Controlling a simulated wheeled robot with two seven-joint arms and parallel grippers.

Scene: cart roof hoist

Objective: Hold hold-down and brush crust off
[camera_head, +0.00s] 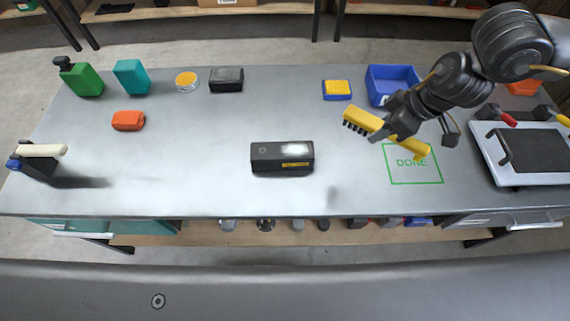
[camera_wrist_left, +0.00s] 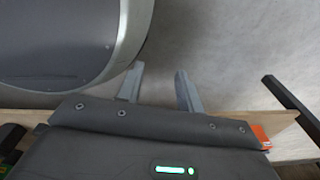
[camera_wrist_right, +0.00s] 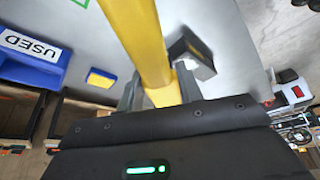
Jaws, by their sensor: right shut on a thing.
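A black box (camera_head: 268,157) with a whitish crust patch on its top and a yellow label on its front lies mid-table; I cannot tell whether this is the hold-down. My right gripper (camera_head: 400,125) is shut around the middle of a yellow brush (camera_head: 364,119) with dark bristles, held above the table right of the box and apart from it. The brush's handle (camera_wrist_right: 143,40) fills the right wrist view, and the box (camera_wrist_right: 187,52) shows beside it. My left gripper (camera_wrist_left: 158,88) is open and empty, with floor behind it; it is outside the head view.
A green DONE square (camera_head: 412,178) is marked at right, beside a white tray (camera_head: 508,177) with a black plate. A pale-handled tool (camera_head: 41,151) stands at left.

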